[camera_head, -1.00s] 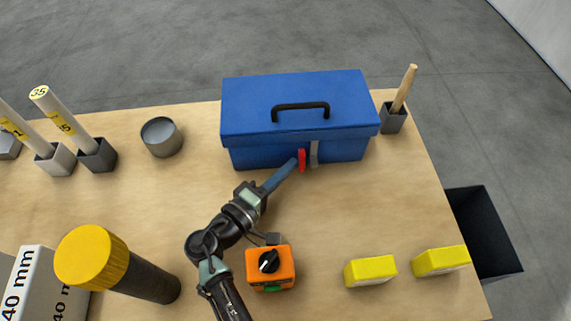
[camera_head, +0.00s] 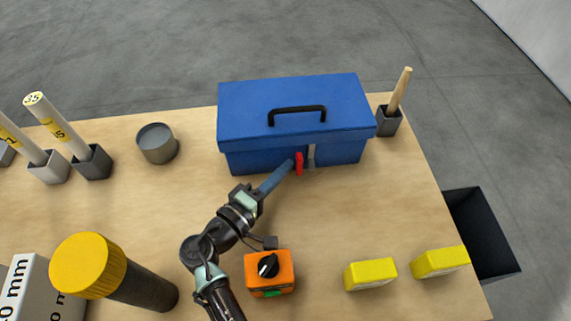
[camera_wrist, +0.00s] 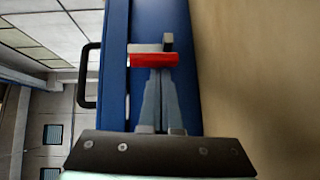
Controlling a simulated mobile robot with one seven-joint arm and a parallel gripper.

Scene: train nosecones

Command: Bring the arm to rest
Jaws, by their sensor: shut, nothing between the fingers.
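My gripper (camera_head: 289,165) reaches from the lower middle of the head view up to the front of the blue toolbox (camera_head: 290,105). Its fingers are shut with nothing between them. In the wrist view my gripper (camera_wrist: 155,85) points at the red latch (camera_wrist: 153,60) on the toolbox front (camera_wrist: 165,20). The fingertips are at or very near this latch; I cannot tell whether they touch it. The latch also shows in the head view (camera_head: 299,163), with a grey strip (camera_head: 311,156) beside it. The toolbox lid looks closed, its black handle (camera_head: 297,111) on top.
An orange box with a black knob (camera_head: 269,273) stands close to the right of my arm. A yellow-capped dark cylinder (camera_head: 89,265) stands to its left. Two yellow blocks (camera_head: 370,274) lie at front right. A grey cup (camera_head: 157,143) and tube holders (camera_head: 92,162) stand at left.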

